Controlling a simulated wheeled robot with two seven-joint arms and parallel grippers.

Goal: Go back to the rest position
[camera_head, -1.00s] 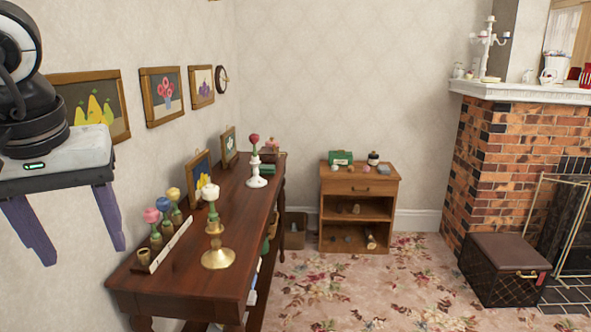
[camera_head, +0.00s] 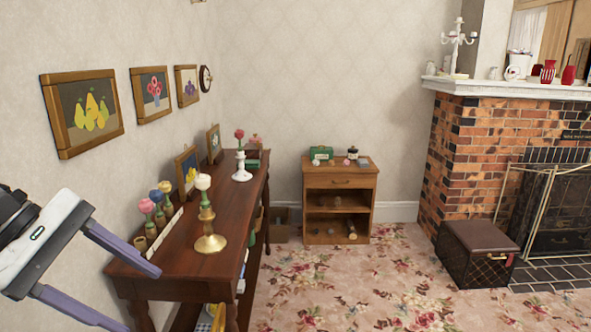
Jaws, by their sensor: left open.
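My left gripper (camera_head: 140,296) is at the lower left of the head view, tilted, with its two purple fingers spread wide and nothing between them. It is in front of the left end of the dark wooden console table (camera_head: 180,257). The upper finger overlaps the table's near corner in the picture; I cannot tell how close it is. On the table stand a brass candlestick (camera_head: 210,243) with a white rose-shaped top, a row of coloured rose-topped pieces (camera_head: 158,215) and a white candlestick (camera_head: 241,172) with a red top. My right gripper is not in view.
A small wooden cabinet (camera_head: 340,182) stands at the back wall. A brown chest (camera_head: 477,252) sits before the brick fireplace (camera_head: 468,150) at right. Framed pictures (camera_head: 82,112) hang on the left wall. The floral carpet (camera_head: 360,283) is open between table and chest.

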